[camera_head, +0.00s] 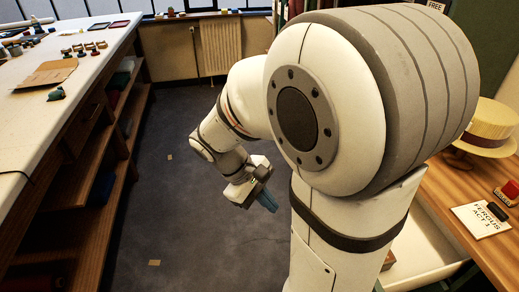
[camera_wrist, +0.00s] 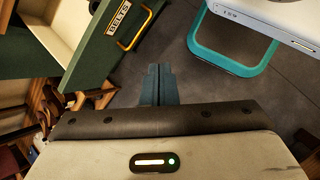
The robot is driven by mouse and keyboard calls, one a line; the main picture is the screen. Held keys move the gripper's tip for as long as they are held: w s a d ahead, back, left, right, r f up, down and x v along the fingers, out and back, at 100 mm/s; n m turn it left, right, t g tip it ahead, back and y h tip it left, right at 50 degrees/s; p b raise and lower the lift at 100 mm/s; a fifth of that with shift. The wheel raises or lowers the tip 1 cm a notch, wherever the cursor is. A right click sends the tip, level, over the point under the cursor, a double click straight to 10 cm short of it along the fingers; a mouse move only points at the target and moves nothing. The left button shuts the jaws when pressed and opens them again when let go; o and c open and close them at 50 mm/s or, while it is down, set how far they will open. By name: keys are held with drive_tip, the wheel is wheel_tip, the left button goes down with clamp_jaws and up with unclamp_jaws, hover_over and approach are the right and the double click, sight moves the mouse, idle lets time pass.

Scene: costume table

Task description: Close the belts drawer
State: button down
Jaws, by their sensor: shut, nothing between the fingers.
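The belts drawer (camera_wrist: 97,52) is in the upper left of the wrist view. It has a green front with a "BELTS" label and a yellow handle (camera_wrist: 148,14). The drawer stands open, and its pale inside shows behind the front. My gripper (camera_wrist: 158,68) is shut and empty, apart from the drawer front, with its tips to the right of and below the handle in that view. In the head view my gripper (camera_head: 266,200) hangs low over the floor. An open pale drawer (camera_head: 428,245) shows at lower right, partly behind my arm; its label is not visible there.
A wooden table (camera_head: 455,195) at right holds a straw hat (camera_head: 490,125) and a card (camera_head: 480,221). A long worktable (camera_head: 22,135) with shelves below stands at left, with small items on top. The dark floor (camera_head: 190,215) between is mostly clear. A radiator (camera_head: 213,50) is at the back.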

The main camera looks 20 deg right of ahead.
drive_tip(key=w+d+f+n+h+b, duration=0.3)
drive_tip(key=w+f+n+h+b, duration=0.25)
drive_tip(key=f, duration=0.35)
drive_tip(key=w+d+f+n+h+b, duration=0.3)
drive_tip(key=w+f+n+h+b, duration=0.3)
drive_tip(key=f, duration=0.3)
drive_tip(key=s+d+m+b, duration=0.1)
drive_tip(key=s+d, duration=0.1)
drive_tip(key=d, duration=1.1)
drive_tip(key=shift+s+g+b, duration=0.35)
drive_tip(key=shift+g+b, duration=0.05)
drive_tip(key=shift+f+m, duration=0.1)
drive_tip(key=shift+m, duration=0.15)
